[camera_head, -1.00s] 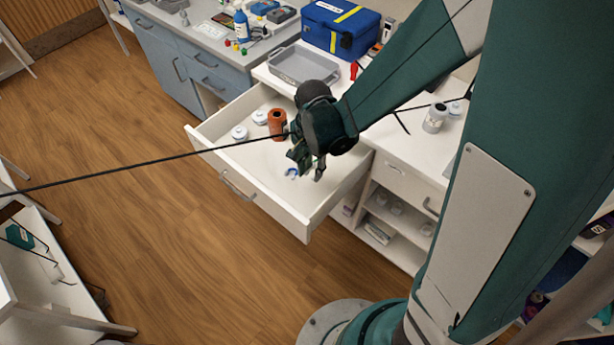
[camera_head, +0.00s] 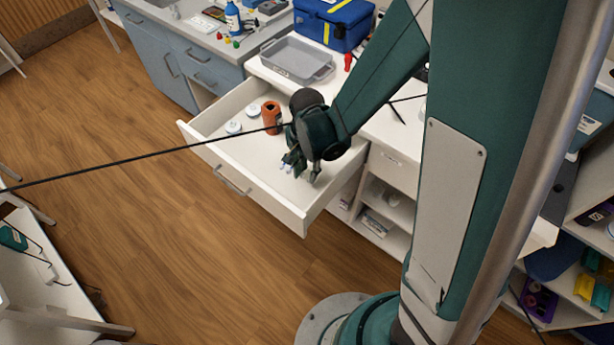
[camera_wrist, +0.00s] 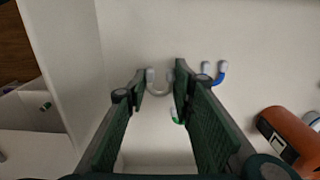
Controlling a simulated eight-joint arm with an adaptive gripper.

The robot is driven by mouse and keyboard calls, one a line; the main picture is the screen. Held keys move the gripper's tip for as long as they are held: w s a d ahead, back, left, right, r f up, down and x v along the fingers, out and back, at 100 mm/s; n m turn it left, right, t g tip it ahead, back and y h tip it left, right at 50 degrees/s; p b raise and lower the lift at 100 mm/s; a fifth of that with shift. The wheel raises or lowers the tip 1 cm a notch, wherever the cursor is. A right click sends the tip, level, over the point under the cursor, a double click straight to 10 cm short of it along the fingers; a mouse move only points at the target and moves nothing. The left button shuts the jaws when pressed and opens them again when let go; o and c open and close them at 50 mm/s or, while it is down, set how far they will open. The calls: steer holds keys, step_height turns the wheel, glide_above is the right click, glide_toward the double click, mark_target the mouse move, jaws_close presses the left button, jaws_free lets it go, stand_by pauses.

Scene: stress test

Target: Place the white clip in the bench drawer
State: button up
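The bench drawer (camera_head: 262,199) is pulled out, with a white floor that also fills most of the wrist view (camera_wrist: 255,40). A pale, U-shaped white clip (camera_wrist: 159,92) lies on that floor, between my fingertips in the wrist view. My gripper (camera_head: 302,174) is low inside the drawer. In the wrist view its two green fingers (camera_wrist: 161,80) stand apart, one on each side of the clip, with small gaps visible. In the head view my gripper hides the white clip.
A blue-ended clip (camera_wrist: 220,73) lies right of the fingers. A green-ended clip (camera_wrist: 177,118) is partly hidden by the right finger. An orange cylinder (camera_head: 271,117) and white round pieces (camera_head: 233,127) stand farther back. The drawer's side wall (camera_wrist: 65,60) is at left.

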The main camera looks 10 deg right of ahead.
mark_target(307, 175)
steer(key=shift+f+b, duration=0.35)
steer(key=shift+f, duration=1)
steer(key=shift+f, duration=0.15)
steer(key=o, duration=0.7)
steer(key=shift+c, duration=0.2)
step_height(307, 175, up, 12)
steer(key=p, duration=0.3)
steer(key=shift+r, duration=0.2)
